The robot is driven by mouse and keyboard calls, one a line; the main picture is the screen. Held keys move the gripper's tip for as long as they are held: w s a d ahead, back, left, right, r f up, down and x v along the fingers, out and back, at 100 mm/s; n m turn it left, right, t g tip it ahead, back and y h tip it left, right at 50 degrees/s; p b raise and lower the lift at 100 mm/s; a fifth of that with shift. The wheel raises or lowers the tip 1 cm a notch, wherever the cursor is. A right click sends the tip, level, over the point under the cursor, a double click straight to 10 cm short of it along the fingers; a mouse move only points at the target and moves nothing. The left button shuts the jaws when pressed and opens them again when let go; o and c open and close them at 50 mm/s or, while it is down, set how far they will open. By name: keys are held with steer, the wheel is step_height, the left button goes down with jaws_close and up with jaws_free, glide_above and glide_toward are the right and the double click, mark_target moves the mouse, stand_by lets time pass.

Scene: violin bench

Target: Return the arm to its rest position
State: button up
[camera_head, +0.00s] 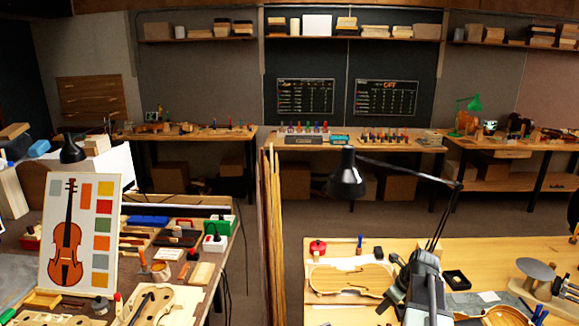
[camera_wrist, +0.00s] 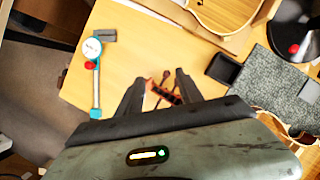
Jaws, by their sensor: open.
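My arm reaches over the light wooden bench (camera_head: 330,250) at the lower right of the head view. My gripper (camera_wrist: 160,78) points down at the bench in the wrist view, its two dark fingers apart. A small dark and reddish item (camera_wrist: 165,92) shows between the fingers; whether it touches them I cannot tell, but the jaws are not closed on it. In the head view the fingertips are hard to make out among my own links.
A teal dial gauge (camera_wrist: 95,75) lies left of my gripper. A black tray (camera_wrist: 223,68) and grey mat (camera_wrist: 270,85) are right. A violin plate (camera_head: 350,281) lies on the bench. A black desk lamp (camera_head: 347,178) hangs over it. Another crowded bench (camera_head: 225,250) stands left.

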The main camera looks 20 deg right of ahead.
steer(key=w+a+f+n+g, duration=0.1)
steer(key=w+a+n+g, duration=0.15)
steer(key=a+n, duration=1.8)
steer(key=s+a+n, duration=0.2)
steer(key=a+n, duration=0.3)
steer(key=a, duration=0.2)
steer(key=s+a+n+g+h, duration=0.1)
steer(key=s+a+n, duration=0.2)
steer(key=a+n, duration=0.3)
steer(key=shift+s+a+f, duration=0.25)
steer(key=shift+a+f, duration=0.05)
steer(key=shift+a, duration=0.2)
steer(key=shift+g, duration=0.25)
steer(key=shift+c, duration=0.7)
steer(key=shift+d, duration=0.1)
